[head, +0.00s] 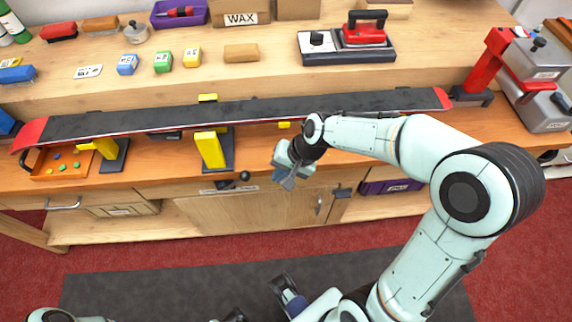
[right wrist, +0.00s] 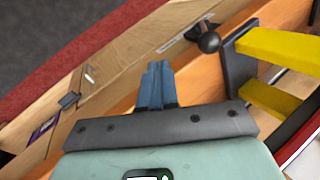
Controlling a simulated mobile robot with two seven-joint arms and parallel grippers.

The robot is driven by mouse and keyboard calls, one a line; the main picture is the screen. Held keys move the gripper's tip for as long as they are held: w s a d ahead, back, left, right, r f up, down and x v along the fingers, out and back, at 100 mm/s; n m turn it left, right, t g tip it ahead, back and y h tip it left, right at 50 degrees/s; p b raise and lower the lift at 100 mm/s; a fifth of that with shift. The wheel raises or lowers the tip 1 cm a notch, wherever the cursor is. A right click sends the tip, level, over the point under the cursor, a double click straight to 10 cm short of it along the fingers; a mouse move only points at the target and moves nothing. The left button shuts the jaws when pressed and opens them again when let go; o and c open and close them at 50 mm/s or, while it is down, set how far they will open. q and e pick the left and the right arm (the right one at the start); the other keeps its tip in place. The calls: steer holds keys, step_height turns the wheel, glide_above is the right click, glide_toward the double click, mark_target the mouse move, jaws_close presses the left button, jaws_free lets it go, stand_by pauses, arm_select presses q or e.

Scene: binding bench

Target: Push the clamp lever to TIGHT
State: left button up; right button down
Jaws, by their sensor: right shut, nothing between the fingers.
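The clamp lever with its black ball knob (head: 245,176) sticks out at the front edge of the bench, below the middle yellow clamp (head: 210,150). The knob also shows in the right wrist view (right wrist: 209,42), beside the yellow clamp (right wrist: 275,45). A small label (head: 214,191) lies to the left of the knob; its words are too small to read. My right gripper (head: 288,182) is shut and empty, to the right of the knob and apart from it. Its blue fingers (right wrist: 157,72) are together in the right wrist view. My left gripper is not clearly in view.
A long black ski (head: 250,110) with red ends lies across the clamps above the bench. A tray (head: 50,172) with coloured bits stands at the left. Below the bench front are cabinet doors (head: 255,215) and a purple bin (head: 385,187). The space before the bench front is open.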

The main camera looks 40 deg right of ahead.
steer(key=w+a, duration=0.1)
steer(key=a, duration=0.1)
steer(key=w+a+f, duration=0.1)
steer(key=w, duration=0.1)
steer(key=shift+w+a+f, duration=0.2)
steer(key=shift+a, duration=0.15)
arm_select(q)
steer(key=shift+r+p, duration=0.15)
steer(key=shift+p, duration=0.15)
